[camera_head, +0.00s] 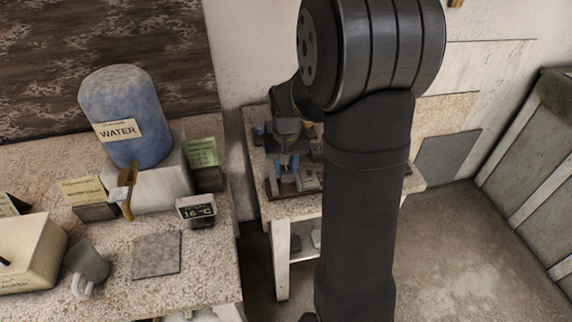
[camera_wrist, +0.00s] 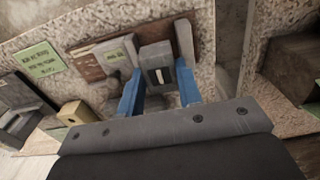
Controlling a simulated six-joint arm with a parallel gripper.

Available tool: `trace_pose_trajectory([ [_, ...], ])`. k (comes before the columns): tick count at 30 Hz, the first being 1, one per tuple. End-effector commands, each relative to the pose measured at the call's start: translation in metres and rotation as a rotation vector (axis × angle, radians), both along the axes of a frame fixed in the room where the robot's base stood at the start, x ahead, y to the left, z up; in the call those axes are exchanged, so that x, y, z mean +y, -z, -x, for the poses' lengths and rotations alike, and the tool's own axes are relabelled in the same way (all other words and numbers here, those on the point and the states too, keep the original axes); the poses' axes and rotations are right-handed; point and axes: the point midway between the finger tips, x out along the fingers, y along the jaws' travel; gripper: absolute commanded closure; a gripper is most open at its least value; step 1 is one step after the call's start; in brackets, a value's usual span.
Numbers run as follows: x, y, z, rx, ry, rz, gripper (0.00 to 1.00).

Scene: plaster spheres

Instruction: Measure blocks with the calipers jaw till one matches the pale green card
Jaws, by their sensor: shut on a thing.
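My gripper (camera_head: 288,166) is over the small stone-topped bench in the head view, mostly behind my own arm. In the wrist view its blue fingers (camera_wrist: 158,80) stand either side of a grey block (camera_wrist: 157,58) with a white and dark mark, and are shut on it. The block is over or on a brown board (camera_wrist: 88,66) that carries grey metal parts, likely the calipers (camera_wrist: 118,52). I cannot tell whether the block touches them. A pale green card (camera_wrist: 40,58) with writing lies left of the board.
A yellowish block (camera_wrist: 78,114) and a grey device (camera_wrist: 18,112) are at the wrist view's left. The left counter holds a blue water jug (camera_head: 128,115), a green note (camera_head: 203,152), a temperature display (camera_head: 197,210) and a grey mug (camera_head: 87,264). Floor is clear at right.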

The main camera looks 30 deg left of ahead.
Motion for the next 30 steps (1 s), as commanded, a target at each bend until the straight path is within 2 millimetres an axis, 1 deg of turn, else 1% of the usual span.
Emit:
trace_pose_trajectory([
  [30,0.0,0.018,0.0,0.0,0.0,0.0,0.95],
])
